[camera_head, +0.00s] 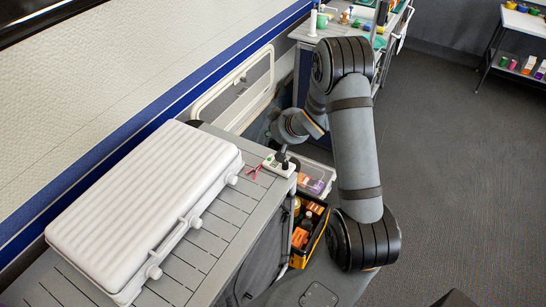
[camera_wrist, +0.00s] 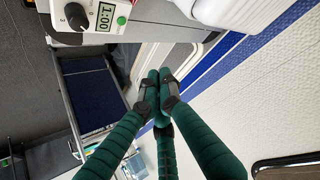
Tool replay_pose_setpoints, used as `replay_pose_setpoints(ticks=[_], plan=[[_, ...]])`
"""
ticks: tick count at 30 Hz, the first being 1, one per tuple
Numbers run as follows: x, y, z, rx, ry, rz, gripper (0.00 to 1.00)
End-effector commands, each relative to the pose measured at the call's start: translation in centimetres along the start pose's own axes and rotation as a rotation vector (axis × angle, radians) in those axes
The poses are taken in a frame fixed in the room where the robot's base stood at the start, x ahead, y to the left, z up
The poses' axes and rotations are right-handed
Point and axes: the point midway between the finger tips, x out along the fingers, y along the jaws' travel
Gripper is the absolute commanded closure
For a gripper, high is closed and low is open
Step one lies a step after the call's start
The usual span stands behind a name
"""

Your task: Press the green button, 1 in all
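A small white device (camera_wrist: 95,15) shows at the top left of the wrist view, with a display reading 1:00, a black knob (camera_wrist: 76,16) and a small round green button (camera_wrist: 121,20). In the head view the device (camera_head: 279,165) sits near the right edge of the grey slatted table, by the end of my arm. The button is too small to make out clearly there. My gripper (camera_wrist: 159,80) has its dark green fingers together and holds nothing. Its tips are below and right of the button in the wrist view, apart from it.
A large white ribbed case (camera_head: 145,205) covers much of the slatted table (camera_head: 215,235) left of the device. A yellow-edged crate (camera_head: 307,232) with bottles and boxes and a clear bin (camera_head: 316,180) stand beside the table. A desk with items is at the back. Grey floor lies open right.

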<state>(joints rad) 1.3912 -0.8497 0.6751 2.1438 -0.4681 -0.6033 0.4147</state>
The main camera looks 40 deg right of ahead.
Motion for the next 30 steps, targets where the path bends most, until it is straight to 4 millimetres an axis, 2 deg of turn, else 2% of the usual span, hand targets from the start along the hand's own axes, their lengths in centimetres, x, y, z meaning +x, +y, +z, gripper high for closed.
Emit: replay_pose_setpoints(ticks=[8, 14, 30], plan=[[0.2, -0.1, 0.2, -0.001, -0.002, -0.001, 1.00], [1.1, -0.1, 1.2, -0.001, -0.003, -0.001, 1.00], [5.8, -0.1, 6.1, 0.000, -0.003, 0.000, 1.00]])
